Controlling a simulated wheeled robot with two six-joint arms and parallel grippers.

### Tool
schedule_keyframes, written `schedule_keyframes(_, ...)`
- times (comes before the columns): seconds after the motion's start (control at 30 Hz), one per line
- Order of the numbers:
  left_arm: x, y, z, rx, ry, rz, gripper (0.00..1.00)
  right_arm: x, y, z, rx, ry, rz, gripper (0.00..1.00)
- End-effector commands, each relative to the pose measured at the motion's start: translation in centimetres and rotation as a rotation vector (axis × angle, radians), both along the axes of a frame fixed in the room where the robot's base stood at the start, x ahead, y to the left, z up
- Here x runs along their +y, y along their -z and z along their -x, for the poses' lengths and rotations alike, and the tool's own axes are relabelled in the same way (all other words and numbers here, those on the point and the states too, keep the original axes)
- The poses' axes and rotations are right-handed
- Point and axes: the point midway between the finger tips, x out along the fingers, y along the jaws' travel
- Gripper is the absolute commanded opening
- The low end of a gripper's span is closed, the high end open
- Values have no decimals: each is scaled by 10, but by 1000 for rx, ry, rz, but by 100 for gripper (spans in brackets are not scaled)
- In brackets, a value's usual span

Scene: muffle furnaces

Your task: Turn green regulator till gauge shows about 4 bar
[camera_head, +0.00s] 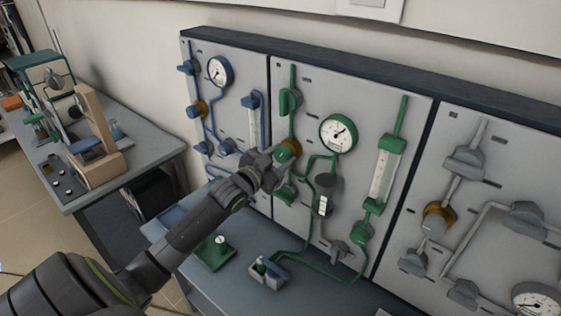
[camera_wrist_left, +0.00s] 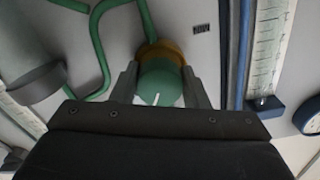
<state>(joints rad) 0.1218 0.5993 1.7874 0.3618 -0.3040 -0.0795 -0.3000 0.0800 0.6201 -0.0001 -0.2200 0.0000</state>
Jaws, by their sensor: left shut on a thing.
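The green regulator (camera_head: 287,150) is a round knob with a brass-coloured collar on the middle panel. The green-rimmed gauge (camera_head: 338,132) is up and right of the regulator. Its dark needle points to the upper right; the numbers are too small to read. My right gripper is not in view.
A blue panel (camera_head: 232,60) stands to the left and a grey panel (camera_head: 510,165) to the right. A green flowmeter (camera_head: 383,172) is right of the gauge. A small grey box (camera_head: 268,274) and a green plate (camera_head: 214,254) lie on the bench below.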

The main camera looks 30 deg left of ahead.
Motion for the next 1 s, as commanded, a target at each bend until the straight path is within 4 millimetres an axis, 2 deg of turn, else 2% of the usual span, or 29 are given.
schedule_keyframes(0.27, 0, 0, 0, 1, -1, -5, 18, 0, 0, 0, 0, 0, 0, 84)
schedule_keyframes(0.3, 0, 0, 0, 1, -1, -5, 46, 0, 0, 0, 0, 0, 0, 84)
schedule_keyframes(0.43, 0, 0, 0, 1, -1, -5, 63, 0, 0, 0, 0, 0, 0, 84)
schedule_keyframes(0.77, 0, 0, 2, 1, -1, -6, 63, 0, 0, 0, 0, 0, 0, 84)
schedule_keyframes(0.87, 1, 1, 10, 2, -1, -6, 63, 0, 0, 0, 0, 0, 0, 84)
schedule_keyframes(1.0, 3, 1, 31, 3, 0, -8, 63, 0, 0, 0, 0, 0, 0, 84)
